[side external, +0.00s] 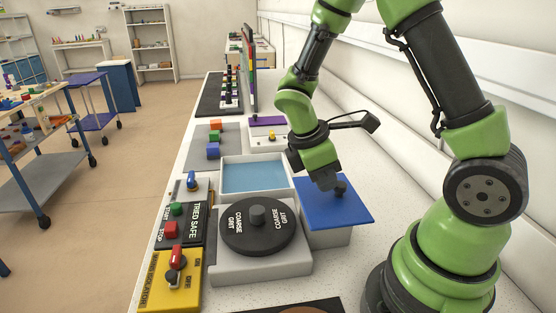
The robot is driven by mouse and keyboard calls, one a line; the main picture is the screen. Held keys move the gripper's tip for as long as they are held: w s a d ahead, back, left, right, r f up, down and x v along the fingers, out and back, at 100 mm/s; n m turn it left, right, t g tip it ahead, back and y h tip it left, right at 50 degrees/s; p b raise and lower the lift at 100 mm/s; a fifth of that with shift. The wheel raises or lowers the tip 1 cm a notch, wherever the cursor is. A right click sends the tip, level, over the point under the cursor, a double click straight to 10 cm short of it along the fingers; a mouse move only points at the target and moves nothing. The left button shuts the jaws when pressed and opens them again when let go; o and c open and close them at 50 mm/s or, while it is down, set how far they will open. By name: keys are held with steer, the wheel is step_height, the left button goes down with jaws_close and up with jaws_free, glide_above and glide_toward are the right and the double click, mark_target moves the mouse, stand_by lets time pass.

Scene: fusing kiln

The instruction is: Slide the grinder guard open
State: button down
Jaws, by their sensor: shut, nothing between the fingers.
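A flat blue panel (343,210) with a small dark knob (341,187) lies over a grey box at the right of the grinder; it looks like the guard, but no label on it shows. The grinder's black disc (240,226), lettered COARSE GRIT, is uncovered on its grey base (265,268). A pale blue basin (254,177) sits open behind the disc. My gripper (330,181) points down at the panel, right beside the knob. Its fingers are shut and empty. I cannot tell whether they touch the knob or panel.
Coloured blocks (214,138) sit on a grey mat behind. The wall is close on the right.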

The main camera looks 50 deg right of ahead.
mark_target(313, 199)
steer(key=w+a, duration=0.2)
steer(key=shift+w+a, duration=0.3)
steer(key=shift+w, duration=0.05)
steer(key=v, duration=0.9)
steer(key=s+a+r+m+t+y, duration=0.4)
steer(key=s+r+m+t, duration=0.5)
steer(key=s+m, duration=0.3)
steer(key=shift+s+r+m+t+y, duration=0.3)
steer(key=shift+r+m+t+y, duration=0.15)
steer(key=shift+m+t, duration=0.2)
